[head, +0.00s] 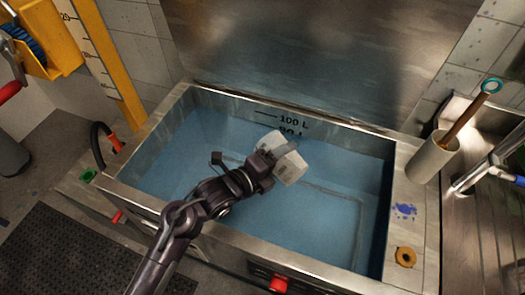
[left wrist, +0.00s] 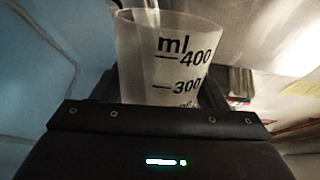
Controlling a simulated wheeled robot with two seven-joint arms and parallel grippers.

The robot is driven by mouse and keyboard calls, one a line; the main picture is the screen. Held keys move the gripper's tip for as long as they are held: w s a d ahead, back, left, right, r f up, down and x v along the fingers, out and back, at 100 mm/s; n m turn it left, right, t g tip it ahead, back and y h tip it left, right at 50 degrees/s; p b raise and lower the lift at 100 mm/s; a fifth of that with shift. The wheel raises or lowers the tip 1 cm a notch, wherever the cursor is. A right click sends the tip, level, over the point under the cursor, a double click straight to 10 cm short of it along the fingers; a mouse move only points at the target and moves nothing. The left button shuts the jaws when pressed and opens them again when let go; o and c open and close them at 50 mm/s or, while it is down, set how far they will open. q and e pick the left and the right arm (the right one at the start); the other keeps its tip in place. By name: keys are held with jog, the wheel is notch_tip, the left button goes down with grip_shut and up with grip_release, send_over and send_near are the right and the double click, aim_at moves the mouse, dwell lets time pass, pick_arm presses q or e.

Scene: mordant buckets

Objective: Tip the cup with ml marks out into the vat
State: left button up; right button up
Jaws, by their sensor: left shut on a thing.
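The cup with ml marks (left wrist: 168,60) is translucent white, with black marks for 400 and 300 facing my left wrist camera. My left gripper (head: 276,152) is shut on it. In the head view the cup (head: 291,168) looks tilted, partly covered by the gripper, and hangs over the middle of the vat. The vat (head: 146,133) is a steel tank with blue inside and a 100 L mark on its far wall. I cannot tell what the cup holds or whether anything runs out. My right gripper is out of view.
A grey cylinder holder (head: 432,160) with a wooden-handled tool stands on the right ledge, near a brown ring (head: 405,257) and a blue stain. A steel sink (head: 487,215) lies at the right. A yellow frame (head: 122,75) stands at the left.

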aim_at(291, 181)
pick_arm(q)
jog(key=shift+w+a+r+n+p, duration=0.2)
jog(key=shift+r+n+p, duration=0.4)
jog(key=shift+p, duration=0.4)
dwell(0.7)
